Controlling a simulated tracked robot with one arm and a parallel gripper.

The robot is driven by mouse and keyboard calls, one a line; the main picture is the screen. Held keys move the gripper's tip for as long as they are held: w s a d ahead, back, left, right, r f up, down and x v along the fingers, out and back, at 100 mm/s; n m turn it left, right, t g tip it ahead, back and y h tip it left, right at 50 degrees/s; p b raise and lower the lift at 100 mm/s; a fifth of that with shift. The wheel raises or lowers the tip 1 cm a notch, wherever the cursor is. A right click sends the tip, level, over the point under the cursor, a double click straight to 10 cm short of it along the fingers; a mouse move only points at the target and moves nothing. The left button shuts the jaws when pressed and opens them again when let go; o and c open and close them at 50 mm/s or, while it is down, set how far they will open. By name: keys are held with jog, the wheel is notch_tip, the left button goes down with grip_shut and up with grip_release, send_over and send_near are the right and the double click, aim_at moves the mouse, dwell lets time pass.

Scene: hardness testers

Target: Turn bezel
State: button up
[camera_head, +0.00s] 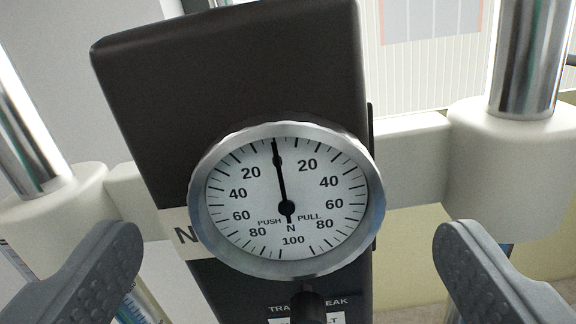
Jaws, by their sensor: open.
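A round force gauge dial with a silver bezel (201,205) is at the middle of the view, on the front of a dark gauge body (225,75). Its white face (250,205) has PUSH and PULL scales in N, and the black needle points near the top. My gripper (287,250) is open. Its two grey fingers stand wide apart, one at the lower left and one at the lower right, with the bezel between them in the picture. Neither finger appears to touch the bezel.
Chrome columns stand at the left (28,140) and right (525,60) in cream collars, joined by a cream crossbar (415,160) behind the gauge. A dark knob (308,303) sits below the dial by a label reading partly "TRA… PEAK".

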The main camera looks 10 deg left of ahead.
jog(key=shift+w+p, duration=0.35)
jog(key=shift+w, duration=0.8)
jog(key=shift+a, duration=0.1)
jog(key=c, duration=1)
jog(key=shift+r, duration=0.1)
jog(key=o, duration=1)
jog(key=shift+s, duration=0.1)
jog(key=s+d+b, duration=0.1)
jog(key=s+b, duration=0.3)
jog(key=s, duration=0.9)
jog(key=shift+s+b, duration=0.3)
